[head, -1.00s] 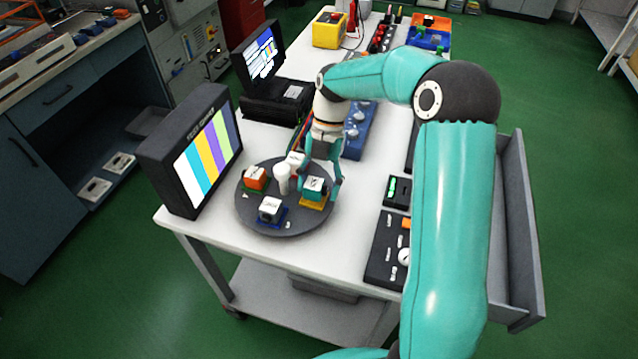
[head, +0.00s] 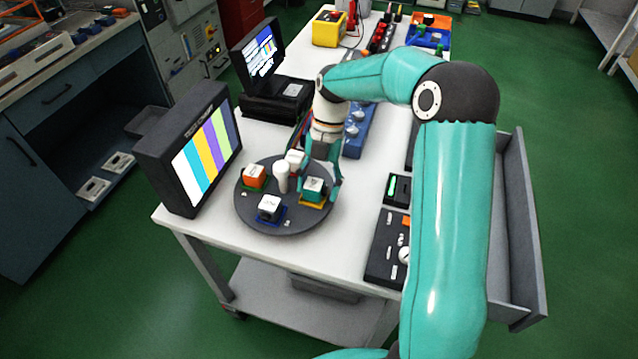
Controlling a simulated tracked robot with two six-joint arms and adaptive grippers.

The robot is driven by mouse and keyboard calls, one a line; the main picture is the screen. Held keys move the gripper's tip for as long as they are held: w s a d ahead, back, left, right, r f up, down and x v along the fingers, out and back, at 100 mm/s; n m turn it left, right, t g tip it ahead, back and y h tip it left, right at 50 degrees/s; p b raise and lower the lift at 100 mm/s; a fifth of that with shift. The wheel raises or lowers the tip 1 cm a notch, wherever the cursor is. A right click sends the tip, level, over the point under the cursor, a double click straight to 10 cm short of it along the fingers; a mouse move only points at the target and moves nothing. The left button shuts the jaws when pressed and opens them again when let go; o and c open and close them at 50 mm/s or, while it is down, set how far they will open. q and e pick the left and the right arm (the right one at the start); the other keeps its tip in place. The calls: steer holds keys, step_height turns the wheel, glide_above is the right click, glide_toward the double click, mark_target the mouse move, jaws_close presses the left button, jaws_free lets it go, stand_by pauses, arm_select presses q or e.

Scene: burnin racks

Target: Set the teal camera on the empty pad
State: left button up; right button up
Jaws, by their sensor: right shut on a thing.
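The teal camera (head: 314,187), a small cube with a pale top, is at the right side of a dark round turntable (head: 256,222). It is upright on or just above a yellow pad (head: 311,204); I cannot tell whether it touches. My right gripper (head: 319,190) reaches down from behind, with one finger on each side of the teal camera, shut on it. My left gripper is not in view.
The turntable also carries an orange camera (head: 255,176), a white-topped camera (head: 269,207) on a blue pad, another pale one (head: 295,160) partly hidden behind, and a white central post (head: 281,180). A monitor (head: 190,150) stands close on the left, a control panel (head: 385,250) on the right.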

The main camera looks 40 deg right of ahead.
steer(key=shift+f, duration=0.3)
steer(key=o, duration=1.3)
steer(key=shift+r, duration=0.1)
steer(key=v, duration=1.2)
steer(key=shift+w, duration=0.15)
